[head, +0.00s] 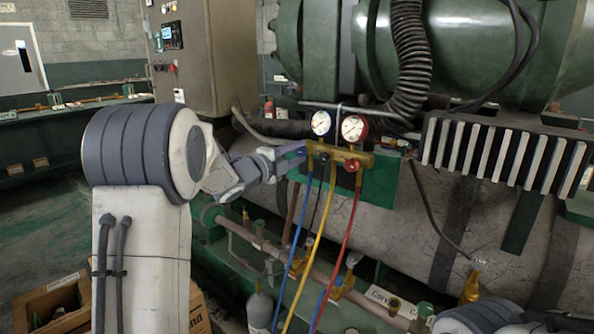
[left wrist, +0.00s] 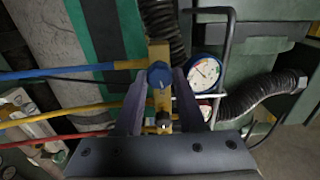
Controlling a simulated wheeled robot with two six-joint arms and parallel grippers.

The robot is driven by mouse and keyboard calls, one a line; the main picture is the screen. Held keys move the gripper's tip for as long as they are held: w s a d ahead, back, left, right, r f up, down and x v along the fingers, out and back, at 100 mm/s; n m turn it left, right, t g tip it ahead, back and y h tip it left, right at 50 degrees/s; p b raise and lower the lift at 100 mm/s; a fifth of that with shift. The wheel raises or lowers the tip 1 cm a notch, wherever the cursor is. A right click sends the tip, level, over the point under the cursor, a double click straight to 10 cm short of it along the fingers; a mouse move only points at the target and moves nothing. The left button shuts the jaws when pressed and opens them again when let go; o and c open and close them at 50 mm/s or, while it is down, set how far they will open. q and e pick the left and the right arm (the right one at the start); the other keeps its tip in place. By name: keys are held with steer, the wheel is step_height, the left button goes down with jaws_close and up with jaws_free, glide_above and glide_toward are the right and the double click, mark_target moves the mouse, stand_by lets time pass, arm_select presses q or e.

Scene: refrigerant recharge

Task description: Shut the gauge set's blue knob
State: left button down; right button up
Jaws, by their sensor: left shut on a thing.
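The brass gauge set (head: 340,155) hangs in front of the green machine, with a blue-rimmed gauge (head: 321,123) and a red-rimmed gauge (head: 354,129) on top. Its red knob (head: 351,165) faces me. My left gripper (head: 298,156) reaches the left end of the gauge set from the left. In the left wrist view the blue knob (left wrist: 160,74) sits between the two fingertips, and the gripper is shut on it. My right gripper is not in view; only part of my right arm shows at the lower right.
A blue hose (head: 291,255), a yellow hose (head: 313,245) and a red hose (head: 339,250) hang below the gauge set. A black corrugated hose (head: 410,60) runs above it. A finned block (head: 505,155) stands to the right. A wooden crate (head: 45,305) lies at lower left.

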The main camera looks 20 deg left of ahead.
arm_select(q)
steer(key=shift+f+m+b, duration=0.1)
steer(key=shift+m+b, duration=1.3)
steer(key=shift+b, duration=0.2)
steer(key=c, duration=0.5)
jaws_free()
steer(key=v, duration=1)
steer(key=shift+s, duration=0.2)
